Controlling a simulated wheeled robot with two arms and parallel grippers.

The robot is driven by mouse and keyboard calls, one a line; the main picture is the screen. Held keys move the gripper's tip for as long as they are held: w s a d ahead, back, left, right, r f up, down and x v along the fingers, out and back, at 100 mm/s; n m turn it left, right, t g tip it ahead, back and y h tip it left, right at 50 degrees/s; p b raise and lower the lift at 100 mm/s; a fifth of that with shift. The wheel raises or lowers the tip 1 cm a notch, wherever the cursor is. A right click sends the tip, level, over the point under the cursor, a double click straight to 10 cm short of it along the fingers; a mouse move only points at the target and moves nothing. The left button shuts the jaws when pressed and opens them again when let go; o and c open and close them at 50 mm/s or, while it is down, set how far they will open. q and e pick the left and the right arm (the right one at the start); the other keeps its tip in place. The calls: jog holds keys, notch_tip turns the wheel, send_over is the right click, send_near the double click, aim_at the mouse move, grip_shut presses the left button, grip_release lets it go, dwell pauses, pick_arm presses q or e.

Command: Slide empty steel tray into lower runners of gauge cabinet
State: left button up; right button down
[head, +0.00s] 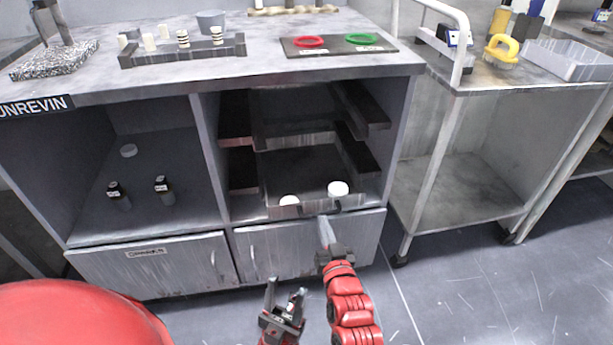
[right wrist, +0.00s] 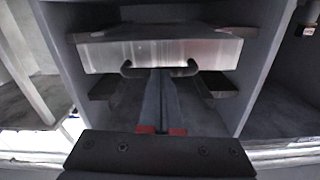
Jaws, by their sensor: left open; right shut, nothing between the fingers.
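The steel tray (head: 305,170) sits in the lower part of the open bay of the gauge cabinet (head: 395,135), between the side runners. Its front wall (right wrist: 165,55) and dark handle (right wrist: 160,72) face me in the right wrist view, which looks upside down. Two white round things show at its front edge; I cannot tell whether they lie inside. My right gripper (head: 325,228) is shut and empty, fingertips (right wrist: 160,80) at the middle of the handle; contact is unclear. Dark runners (head: 360,105) show above the tray. My left gripper (head: 285,300) is open and empty, low before the cabinet.
The left bay holds two dark bottles (head: 162,190) and a small round thing. A closed door (head: 300,245) lies below the tray's bay. The cabinet top carries a rack (head: 180,52) and a mat with red and green rings. A trolley (head: 465,190) stands at the right.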

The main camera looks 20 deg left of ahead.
aim_at(318, 204)
jog(key=shift+x, duration=4.35)
jog(key=shift+w+a+r, duration=0.1)
jog(key=shift+w+a, duration=0.25)
jog(key=shift+w, duration=0.2)
jog(key=shift+w+a, duration=0.2)
jog(key=shift+w, duration=0.1)
jog(key=shift+s+d, duration=0.3)
jog(key=shift+s, duration=0.25)
jog(key=v, duration=0.2)
jog(key=shift+s+d, duration=0.2)
jog(key=shift+s+d+p, duration=0.3)
jog(key=shift+s+p, duration=0.15)
jog(key=shift+s, duration=0.05)
jog(key=p+v, duration=0.3)
jog(key=v, duration=1.3)
jog(key=shift+p, duration=0.35)
